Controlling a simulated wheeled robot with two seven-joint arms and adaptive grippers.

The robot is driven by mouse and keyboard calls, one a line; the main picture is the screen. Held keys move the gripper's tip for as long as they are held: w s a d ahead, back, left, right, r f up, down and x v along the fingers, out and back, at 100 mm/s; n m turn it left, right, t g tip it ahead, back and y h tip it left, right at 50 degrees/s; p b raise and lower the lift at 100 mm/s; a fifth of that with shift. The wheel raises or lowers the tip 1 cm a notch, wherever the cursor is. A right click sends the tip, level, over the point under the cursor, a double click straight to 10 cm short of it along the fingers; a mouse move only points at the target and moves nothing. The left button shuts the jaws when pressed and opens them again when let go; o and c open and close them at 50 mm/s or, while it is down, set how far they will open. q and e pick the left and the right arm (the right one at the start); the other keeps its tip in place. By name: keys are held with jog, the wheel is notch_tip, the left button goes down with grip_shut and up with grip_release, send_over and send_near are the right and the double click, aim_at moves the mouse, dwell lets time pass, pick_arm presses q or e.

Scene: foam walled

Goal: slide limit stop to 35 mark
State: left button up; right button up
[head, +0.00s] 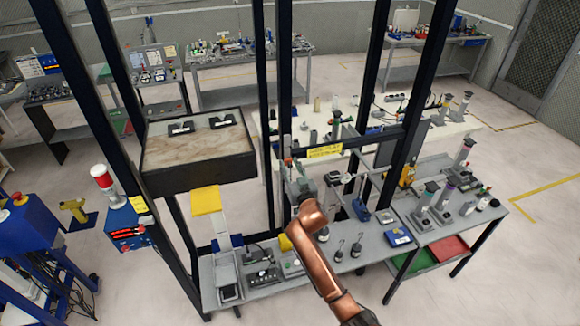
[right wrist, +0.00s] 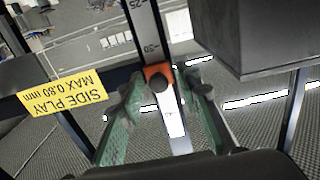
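The limit stop (right wrist: 158,78) is an orange slider with a dark round knob, on a narrow upright scale (right wrist: 147,30) in the right wrist view. The scale shows the marks 25 and 30, and the stop sits just below the 30 mark in the picture. No 35 mark can be read. My right gripper (right wrist: 163,88) has a green-grey finger on each side of the stop. The fingers are apart, with narrow gaps showing beside the stop. In the head view my right gripper (head: 304,188) is at the dark frame, beyond my copper arm. My left gripper is not in view.
A yellow "SIDE PLAY MAX 0.80 mm" label (right wrist: 62,96) is left of the fingers. A large dark box (right wrist: 255,35) hangs close on the right. In the head view, dark posts (head: 284,80) stand around the grey bench (head: 262,290), which holds several small fixtures.

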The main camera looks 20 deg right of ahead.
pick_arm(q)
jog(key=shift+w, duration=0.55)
pick_arm(e)
jog(key=s, duration=1.2)
jog(key=shift+a, duration=0.45)
